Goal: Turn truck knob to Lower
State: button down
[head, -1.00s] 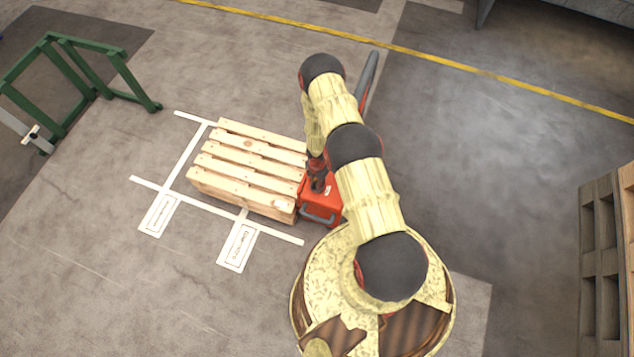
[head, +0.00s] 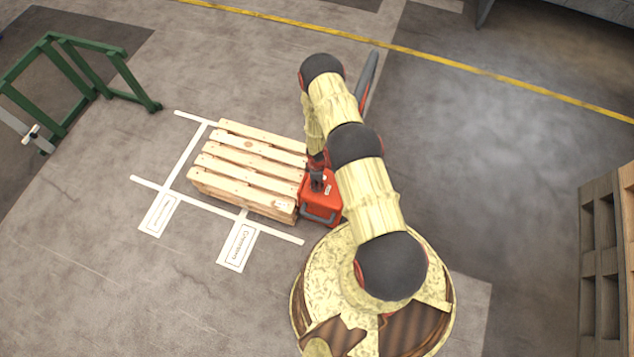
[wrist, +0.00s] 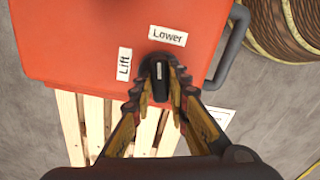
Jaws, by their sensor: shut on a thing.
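The red truck (head: 322,203) stands beside the right end of a wooden pallet in the head view. In the wrist view its red top (wrist: 75,40) carries a white "Lower" label (wrist: 167,36) and a white "Lift" label (wrist: 124,64) to the lower left of it. My gripper (wrist: 162,68) is shut on the black knob (wrist: 160,84), with a finger on each side. The knob's pale mark points up, roughly toward "Lower". In the head view my gripper (head: 318,181) is over the truck, and the knob is hidden there.
The wooden pallet (head: 250,160) lies within white floor lines with floor labels (head: 238,246). A green frame (head: 95,60) stands at the left. A yellow line (head: 450,62) crosses the back.

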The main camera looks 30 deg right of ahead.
jog(key=shift+m, duration=1.3)
jog(key=c, duration=1.7)
grip_release()
jog(key=shift+r, duration=6)
jog(key=shift+m, duration=0.3)
